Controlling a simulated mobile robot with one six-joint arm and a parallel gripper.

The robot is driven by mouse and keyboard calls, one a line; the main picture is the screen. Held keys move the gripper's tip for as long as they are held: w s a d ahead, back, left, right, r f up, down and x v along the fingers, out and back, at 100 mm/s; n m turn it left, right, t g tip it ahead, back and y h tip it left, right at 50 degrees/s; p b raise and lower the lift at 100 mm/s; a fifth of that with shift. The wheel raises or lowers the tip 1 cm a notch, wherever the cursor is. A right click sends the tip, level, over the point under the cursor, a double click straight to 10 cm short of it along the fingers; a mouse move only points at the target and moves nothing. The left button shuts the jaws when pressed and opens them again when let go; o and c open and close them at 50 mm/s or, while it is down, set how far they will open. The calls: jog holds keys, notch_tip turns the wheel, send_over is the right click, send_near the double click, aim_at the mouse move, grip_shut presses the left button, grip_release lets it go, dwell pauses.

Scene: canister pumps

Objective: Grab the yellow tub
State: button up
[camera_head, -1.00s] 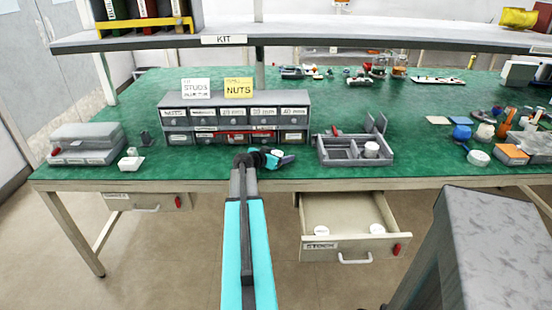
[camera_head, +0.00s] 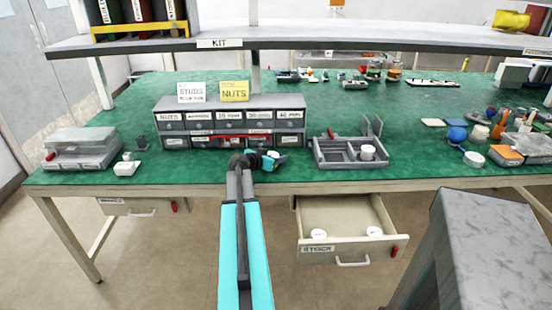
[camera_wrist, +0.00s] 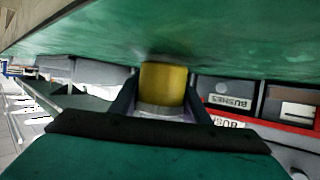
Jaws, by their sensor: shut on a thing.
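The yellow tub (camera_wrist: 163,84) shows in the wrist view between the two fingers of my gripper (camera_wrist: 161,98). It has a yellow body and a pale band at the end nearer my palm. My gripper is shut on it, close to the green tabletop. In the head view my gripper (camera_head: 266,160) is at the front of the green bench, just in front of the grey drawer cabinet. The tub cannot be made out in the head view, where my wrist and gripper cover that spot.
The grey drawer cabinet (camera_head: 232,115) stands right behind my gripper, with a red strip across its lower row. A grey divided tray (camera_head: 349,153) holding a white tub (camera_head: 367,152) is to the right. An open drawer (camera_head: 346,220) juts out below the bench edge.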

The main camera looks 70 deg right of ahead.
notch_tip(320, 180, up, 2)
jog(key=shift+r+b, duration=0.2)
jog(key=shift+b, duration=0.1)
jog(key=shift+s+a+r, duration=0.2)
jog(key=shift+a, duration=0.1)
jog(key=s+a+r, duration=0.1)
jog(key=s+a, duration=0.6)
jog(key=a, duration=0.4)
jog(key=shift+r, duration=0.3)
jog(key=p, duration=0.4)
jog(key=shift+s+a+r, duration=0.1)
jog(key=shift+s+a, duration=0.05)
jog(key=shift+a, duration=0.1)
jog(key=p, duration=0.4)
jog(key=shift+s+a+p, duration=0.2)
jog(key=shift+a+p, duration=0.15)
jog(key=shift+a+f+p, duration=0.1)
jog(key=shift+f+p, duration=0.2)
jog(key=shift+p, duration=0.05)
